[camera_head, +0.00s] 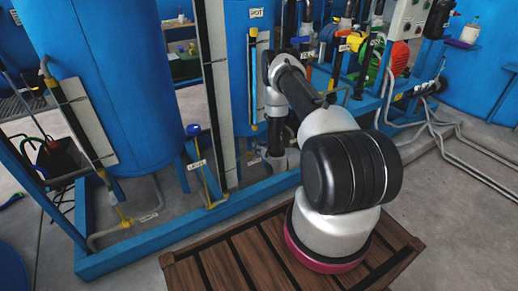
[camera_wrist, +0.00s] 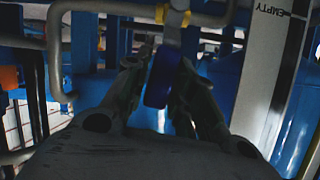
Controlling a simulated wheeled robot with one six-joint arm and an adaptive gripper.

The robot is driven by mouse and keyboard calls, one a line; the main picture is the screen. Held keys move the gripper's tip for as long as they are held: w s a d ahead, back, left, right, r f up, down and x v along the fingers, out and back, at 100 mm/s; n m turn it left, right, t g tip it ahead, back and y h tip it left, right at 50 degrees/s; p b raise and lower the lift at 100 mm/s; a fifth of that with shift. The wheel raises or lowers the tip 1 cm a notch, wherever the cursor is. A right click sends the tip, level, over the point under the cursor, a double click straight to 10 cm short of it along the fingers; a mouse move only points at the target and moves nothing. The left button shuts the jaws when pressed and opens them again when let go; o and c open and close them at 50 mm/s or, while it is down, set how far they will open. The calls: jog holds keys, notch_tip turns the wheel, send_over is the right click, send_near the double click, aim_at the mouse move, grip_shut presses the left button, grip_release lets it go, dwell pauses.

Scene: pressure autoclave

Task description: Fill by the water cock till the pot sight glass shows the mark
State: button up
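In the wrist view a blue valve handle (camera_wrist: 163,76) hangs below a yellow fitting (camera_wrist: 179,18) on a grey pipe. My gripper (camera_wrist: 165,65) has its dark fingers closed in on both sides of this handle, which fills the gap between the tips. In the head view the blue pot (camera_head: 237,65) bears a POT label (camera_head: 256,12). Its sight glass (camera_head: 255,85) is thin, with yellow fittings; its water level is too small to read. A white gauge plate (camera_wrist: 271,70) marked EMPTY stands at the right of the wrist view. My arm hides the gripper in the head view.
A big blue tank (camera_head: 110,85) with its own gauge plate (camera_head: 82,120) stands left. A blue-knobbed valve (camera_head: 193,130) rises from the blue frame (camera_head: 150,250). Pipes and red and green pumps (camera_head: 398,58) crowd the right. A slatted wooden platform (camera_head: 215,270) lies under my arm.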

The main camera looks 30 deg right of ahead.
grip_shut()
jog(key=shift+a+n, duration=0.5)
jog(key=shift+a, duration=0.15)
jog(key=shift+a+r+n+h, duration=0.1)
jog(key=shift+a+n+h, duration=0.15)
jog(key=shift+h, duration=0.25)
jog(key=shift+d, duration=0.1)
jog(key=o, duration=0.6)
grip_release()
jog(key=shift+s, duration=0.1)
jog(key=v, duration=1.2)
